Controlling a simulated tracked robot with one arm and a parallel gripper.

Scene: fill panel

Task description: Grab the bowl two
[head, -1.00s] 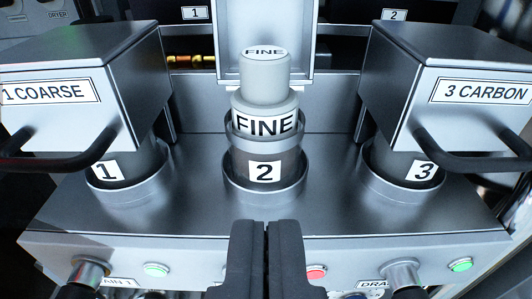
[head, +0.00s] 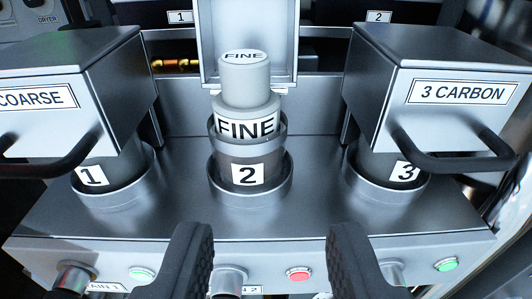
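Bowl two (head: 248,174) is a dark grey cylinder labelled 2, standing upright in a round metal collar at the middle of the panel. A pale filter (head: 246,100) labelled FINE stands in its top and sticks out above its rim. The housing lid above it is swung up. My gripper (head: 270,255) is open and empty, with its two black fingers at the bottom of the view. The fingers are in front of and below the bowl in the picture, apart from it.
Bowl one (head: 108,172) is at left under the closed COARSE housing (head: 60,90). Bowl three (head: 392,165) is at right under the closed 3 CARBON housing (head: 440,90). Black handles (head: 455,163) jut forward from both. The front edge has green buttons (head: 446,264), a red button (head: 299,273) and drain knobs.

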